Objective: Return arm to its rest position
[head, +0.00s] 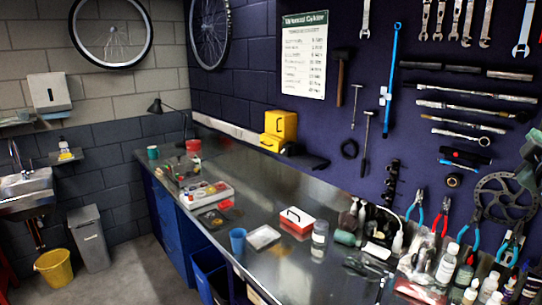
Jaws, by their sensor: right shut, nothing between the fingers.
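My right gripper (529,165) seems to be the dark grey-green shape at the far right edge, in front of the wall tools and partly cut off by the picture's edge. It is shut, and I see nothing held in it. It is high above the right end of the workbench (265,190), apart from the bench top. My left gripper is not in view.
A large chainring (490,195) and several tools hang on the wall near the gripper. Bottles (447,262) crowd the bench's right end. A red and white box (297,219), a blue cup (238,241) and a parts tray (207,194) stand farther left.

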